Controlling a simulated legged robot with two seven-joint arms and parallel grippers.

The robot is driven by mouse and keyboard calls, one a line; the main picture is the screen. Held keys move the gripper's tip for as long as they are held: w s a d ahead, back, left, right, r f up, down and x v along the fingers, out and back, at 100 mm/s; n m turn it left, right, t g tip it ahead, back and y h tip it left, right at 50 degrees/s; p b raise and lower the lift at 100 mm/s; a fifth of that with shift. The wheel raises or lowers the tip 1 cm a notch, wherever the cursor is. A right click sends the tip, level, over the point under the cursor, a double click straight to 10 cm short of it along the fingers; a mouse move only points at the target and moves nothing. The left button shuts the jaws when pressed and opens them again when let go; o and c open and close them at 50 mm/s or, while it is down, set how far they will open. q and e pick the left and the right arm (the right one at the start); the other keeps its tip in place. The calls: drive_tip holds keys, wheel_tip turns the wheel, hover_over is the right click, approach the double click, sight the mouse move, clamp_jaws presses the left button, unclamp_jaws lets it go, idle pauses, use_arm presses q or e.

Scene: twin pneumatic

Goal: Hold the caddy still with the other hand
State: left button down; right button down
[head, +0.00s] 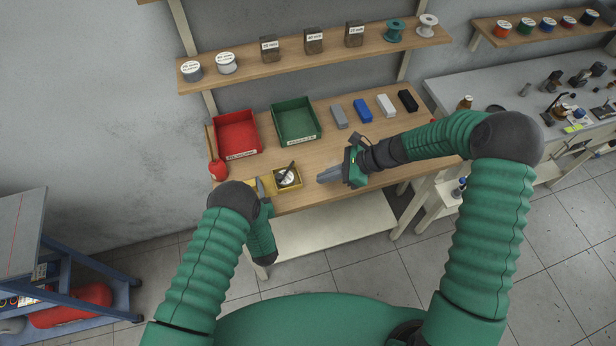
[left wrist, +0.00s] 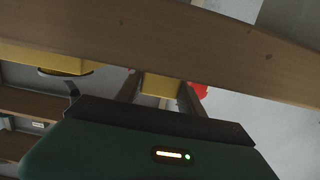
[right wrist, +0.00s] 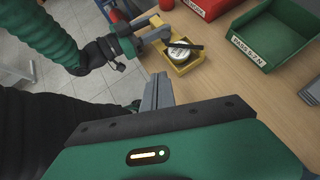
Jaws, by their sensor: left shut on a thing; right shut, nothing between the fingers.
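The caddy is a small open yellow box (head: 290,188) near the front edge of the wooden bench. It holds a round white labelled item and a dark slim tool, clearer in the right wrist view, where the caddy (right wrist: 186,70) sits at the upper middle. My left gripper (head: 261,186) is shut on the yellow part at the caddy's left side. In the left wrist view the yellow part (left wrist: 160,86) lies between the two fingers. My right gripper (head: 321,177) is shut and empty, to the right of the caddy and apart from it.
A red bin (head: 236,134) and a green bin (head: 297,121) stand behind the caddy. A red object (head: 218,170) is left of it. Several small blocks, such as the blue one (head: 363,110), line the bench back. A shelf (head: 290,55) hangs above.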

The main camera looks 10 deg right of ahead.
use_arm(q)
drive_tip(key=c, duration=0.6)
unclamp_jaws()
drive_tip(key=shift+c, duration=0.2)
use_arm(e)
drive_tip(key=v, duration=0.2)
drive_tip(key=shift+s+d+r, duration=0.15)
drive_tip(key=shift+s+r, duration=0.1)
drive_tip(key=shift+s, duration=0.05)
